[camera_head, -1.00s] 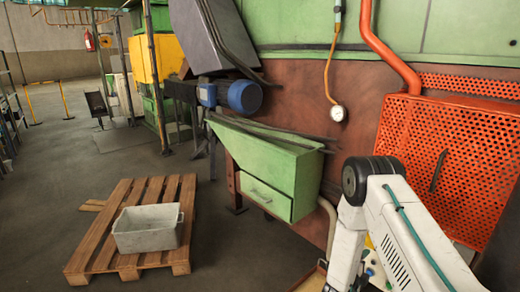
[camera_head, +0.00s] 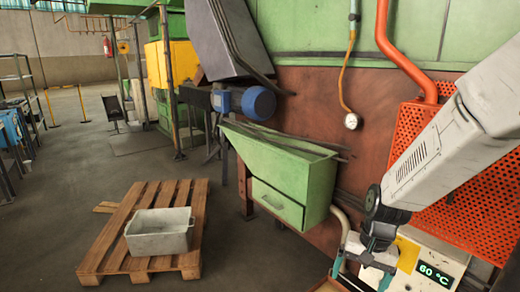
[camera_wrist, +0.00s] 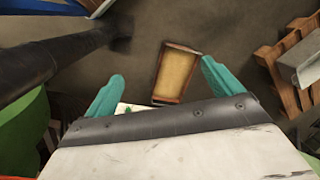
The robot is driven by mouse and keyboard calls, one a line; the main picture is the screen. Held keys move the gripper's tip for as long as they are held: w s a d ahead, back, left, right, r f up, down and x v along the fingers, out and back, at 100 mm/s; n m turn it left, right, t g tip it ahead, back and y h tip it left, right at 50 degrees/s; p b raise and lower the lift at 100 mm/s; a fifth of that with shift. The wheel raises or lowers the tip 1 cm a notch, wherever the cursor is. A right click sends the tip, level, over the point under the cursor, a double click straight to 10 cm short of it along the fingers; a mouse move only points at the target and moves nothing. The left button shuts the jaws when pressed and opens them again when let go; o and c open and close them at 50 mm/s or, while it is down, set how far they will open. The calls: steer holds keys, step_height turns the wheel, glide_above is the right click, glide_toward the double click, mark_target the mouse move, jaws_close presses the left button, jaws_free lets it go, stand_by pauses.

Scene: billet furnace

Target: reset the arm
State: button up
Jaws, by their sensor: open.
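My arm reaches in from the right edge of the head view, its white link sloping down to a dark wrist joint. My gripper (camera_wrist: 161,70) shows in the wrist view as two teal fingers spread wide apart. It is open, with nothing held between the fingers. It points down over a shallow wood-framed tray (camera_wrist: 176,76) with a tan inside, which lies beyond the fingertips, apart from them.
A grey bin (camera_head: 160,232) sits on a wooden pallet (camera_head: 115,262) at lower left. A green hopper box (camera_head: 290,185), an orange perforated guard (camera_head: 480,215) and a panel reading 60 °C (camera_head: 432,274) are close to my arm. The floor left of the pallet is clear.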

steer(key=s+d+r+n+t+h, duration=0.1)
steer(key=s+r+n, duration=0.3)
steer(key=s+r, duration=1.5)
steer(key=shift+s+d+r+n+t+h, duration=0.3)
steer(key=shift+s+d+n+t, duration=0.1)
steer(key=shift+s+d, duration=0.35)
